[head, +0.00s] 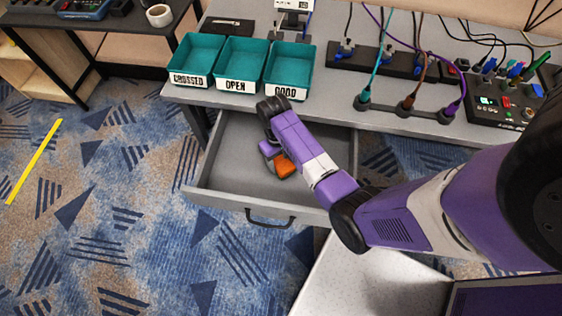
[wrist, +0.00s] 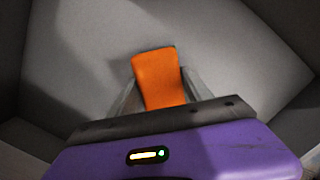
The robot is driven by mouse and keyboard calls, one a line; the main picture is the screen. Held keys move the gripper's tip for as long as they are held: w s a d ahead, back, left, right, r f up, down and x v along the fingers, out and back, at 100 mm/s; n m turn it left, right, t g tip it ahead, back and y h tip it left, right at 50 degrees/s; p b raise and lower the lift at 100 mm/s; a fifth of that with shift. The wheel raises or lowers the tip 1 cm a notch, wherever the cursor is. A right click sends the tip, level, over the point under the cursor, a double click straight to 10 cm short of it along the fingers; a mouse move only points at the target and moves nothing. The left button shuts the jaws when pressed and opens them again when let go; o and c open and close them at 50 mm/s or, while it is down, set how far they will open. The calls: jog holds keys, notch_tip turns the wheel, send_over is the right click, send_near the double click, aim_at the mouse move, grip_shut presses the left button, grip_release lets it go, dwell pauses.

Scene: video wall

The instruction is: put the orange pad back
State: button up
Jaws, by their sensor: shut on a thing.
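The orange pad (wrist: 157,75) is between the two fingers of my gripper (wrist: 158,95) in the wrist view, with its far end sticking out past the fingertips. In the head view the orange pad (head: 284,166) shows at the end of my purple gripper (head: 276,160), inside the open grey drawer (head: 228,195) under the desk. My gripper is shut on the pad. I cannot tell whether the pad touches the drawer floor. The drawer looks otherwise empty where I can see it; my arm covers its right part.
Teal bins marked CROSSED (head: 191,80), OPEN (head: 238,84) and GOOD (head: 290,89) stand on the desk above the drawer. Cables and sockets (head: 408,109) fill the desk's right side. The drawer handle (head: 270,222) faces the front.

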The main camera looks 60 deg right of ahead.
aim_at(278, 158)
jog(key=shift+f, duration=0.2)
jog(key=shift+f, duration=0.15)
jog(key=o, duration=1.5)
jog(key=shift+c, duration=0.2)
notch_tip(278, 158, up, 12)
jog(key=w, duration=0.1)
jog(key=shift+w+d+p, duration=0.2)
jog(key=shift+d+p, duration=0.15)
jog(key=shift+p, duration=0.1)
